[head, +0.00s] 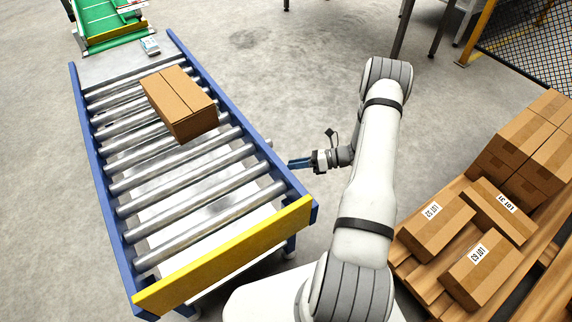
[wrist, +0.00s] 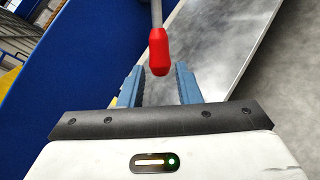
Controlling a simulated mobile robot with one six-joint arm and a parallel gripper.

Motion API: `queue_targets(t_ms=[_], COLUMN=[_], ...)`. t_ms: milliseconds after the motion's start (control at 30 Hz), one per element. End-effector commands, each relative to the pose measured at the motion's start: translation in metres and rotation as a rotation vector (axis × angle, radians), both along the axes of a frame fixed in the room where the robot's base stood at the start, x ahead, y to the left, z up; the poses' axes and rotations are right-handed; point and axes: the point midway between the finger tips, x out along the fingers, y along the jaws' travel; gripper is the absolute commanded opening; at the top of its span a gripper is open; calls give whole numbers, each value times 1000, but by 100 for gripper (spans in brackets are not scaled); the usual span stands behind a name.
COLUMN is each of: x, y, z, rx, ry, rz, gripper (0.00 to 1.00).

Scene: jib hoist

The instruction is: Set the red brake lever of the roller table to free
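The red brake lever shows in the wrist view as a red knob (wrist: 159,52) on a grey metal rod that comes in from the top. My gripper (wrist: 158,78) is open, its two blue fingers on either side of the line of the knob. The knob's lower end appears between or just beyond the fingertips; I cannot tell the exact depth, and no contact shows. In the head view my gripper (head: 292,164) is beside the right side of the roller table (head: 299,192). I cannot make out the lever there.
A cardboard box (head: 178,103) sits on the rollers. A yellow bar (head: 225,258) closes the table's near end. A pallet (head: 412,274) with several boxes stands at the right. A green conveyor (head: 105,22) is at the far left.

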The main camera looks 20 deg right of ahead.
Motion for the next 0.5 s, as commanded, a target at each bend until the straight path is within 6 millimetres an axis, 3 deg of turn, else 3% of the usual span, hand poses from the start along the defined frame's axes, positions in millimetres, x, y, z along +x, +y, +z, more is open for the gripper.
queue_targets(t_ms=[200, 500], x=[-10, -13], y=[-29, -36], z=[8, 8], rx=[-2, -1], ry=[-1, 0], rz=[-1, 1], gripper=[30, 30])
